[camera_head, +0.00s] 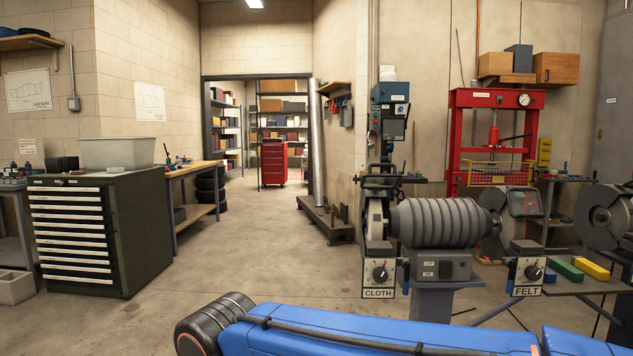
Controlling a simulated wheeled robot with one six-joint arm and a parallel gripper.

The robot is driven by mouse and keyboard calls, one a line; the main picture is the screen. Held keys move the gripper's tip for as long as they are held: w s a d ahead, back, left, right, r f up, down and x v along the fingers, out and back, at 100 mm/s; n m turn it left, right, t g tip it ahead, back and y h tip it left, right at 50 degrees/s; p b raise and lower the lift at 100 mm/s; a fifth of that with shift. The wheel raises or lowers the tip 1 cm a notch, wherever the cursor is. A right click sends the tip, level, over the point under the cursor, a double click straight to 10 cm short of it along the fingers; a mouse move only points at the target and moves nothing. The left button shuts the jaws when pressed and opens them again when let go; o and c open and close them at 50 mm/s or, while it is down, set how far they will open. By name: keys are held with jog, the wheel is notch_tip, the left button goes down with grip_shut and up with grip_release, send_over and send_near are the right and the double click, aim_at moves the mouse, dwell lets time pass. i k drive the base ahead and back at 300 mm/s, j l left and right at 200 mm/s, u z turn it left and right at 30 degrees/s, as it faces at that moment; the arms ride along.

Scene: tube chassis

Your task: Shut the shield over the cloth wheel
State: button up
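The buffing machine stands right of centre, with a ribbed grey motor body (440,222) on a pedestal. At its left end is the cloth wheel (375,220), pale and seen nearly edge-on, partly framed by dark parts. A plate marked CLOTH with a black knob (379,273) hangs below it. The shield over the cloth wheel is hard to make out against the drill press behind, and I cannot tell whether it is raised or lowered. My gripper is out of view; only my blue arm crosses the bottom of the picture.
The felt wheel (497,228) is at the right end, above a plate marked FELT (527,275). Coloured bars (563,269) lie on a bench at right. A red press (496,130) stands behind. A drawer cabinet (100,230) stands left. The floor between is clear.

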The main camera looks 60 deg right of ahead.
aim_at(398, 177)
jog(key=i+j+u, duration=0.1)
jog(key=i, duration=0.2)
jog(key=i+j+u, duration=0.1)
jog(key=i, duration=0.25)
jog(key=i+z, duration=0.25)
jog(key=z, duration=0.15)
jog(key=i+z, duration=0.25)
jog(key=z, duration=0.15)
jog(key=i+j+z, duration=0.15)
jog(key=z, duration=0.3)
jog(key=i+z, duration=0.15)
jog(key=z, duration=0.3)
jog(key=i+j+z, duration=0.15)
jog(key=z, duration=0.3)
jog(key=i+j+z, duration=0.15)
jog(key=z, duration=0.3)
jog(key=i+j+z, duration=0.1)
jog(key=z, duration=0.35)
jog(key=i+j+z, duration=0.1)
jog(key=j+z, duration=0.3)
jog(key=i+j+z, duration=0.1)
jog(key=j+z, duration=0.15)
jog(key=z, duration=0.15)
jog(key=j+z, duration=0.7)
jog(key=z, duration=0.15)
